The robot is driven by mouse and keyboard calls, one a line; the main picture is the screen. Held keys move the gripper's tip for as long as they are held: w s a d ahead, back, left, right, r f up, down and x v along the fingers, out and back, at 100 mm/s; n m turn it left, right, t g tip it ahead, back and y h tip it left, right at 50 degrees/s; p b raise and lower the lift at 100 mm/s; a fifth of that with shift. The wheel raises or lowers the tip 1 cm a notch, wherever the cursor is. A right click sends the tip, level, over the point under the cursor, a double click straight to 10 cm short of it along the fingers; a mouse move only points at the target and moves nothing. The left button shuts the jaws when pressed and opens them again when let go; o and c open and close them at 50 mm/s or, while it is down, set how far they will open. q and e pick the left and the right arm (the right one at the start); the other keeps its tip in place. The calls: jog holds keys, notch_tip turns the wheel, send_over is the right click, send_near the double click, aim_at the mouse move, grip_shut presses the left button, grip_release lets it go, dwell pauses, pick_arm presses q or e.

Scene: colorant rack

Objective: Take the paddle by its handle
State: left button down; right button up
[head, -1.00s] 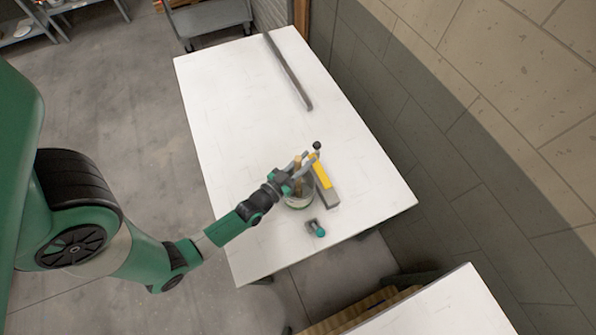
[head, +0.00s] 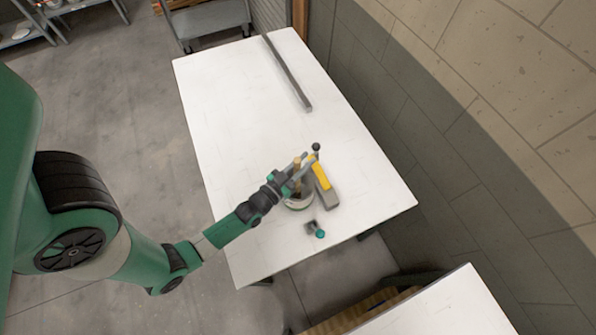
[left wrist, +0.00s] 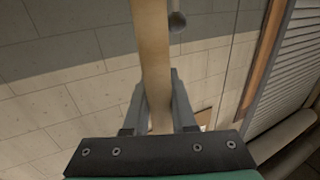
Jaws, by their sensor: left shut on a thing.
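The paddle's wooden handle (head: 297,166) stands up out of a round can (head: 298,204) near the near end of the white table. My left gripper (head: 302,162) reaches in from the left over the can, and its fingers are shut on the handle. In the left wrist view the handle (left wrist: 152,60) runs as a pale wooden bar between the two grey fingers (left wrist: 158,105). The paddle's lower end is hidden in the can. My right gripper is not in view.
A yellow and grey tool (head: 321,176) lies right beside the can, with a dark ball (head: 316,146) near its far end. A small teal-knobbed item (head: 318,232) lies nearer. A long grey bar (head: 287,72) lies toward the back. The table's (head: 225,110) left side is clear.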

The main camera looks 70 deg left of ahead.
pick_arm(q)
notch_tip(320, 180, up, 10)
jog(key=p, duration=0.5)
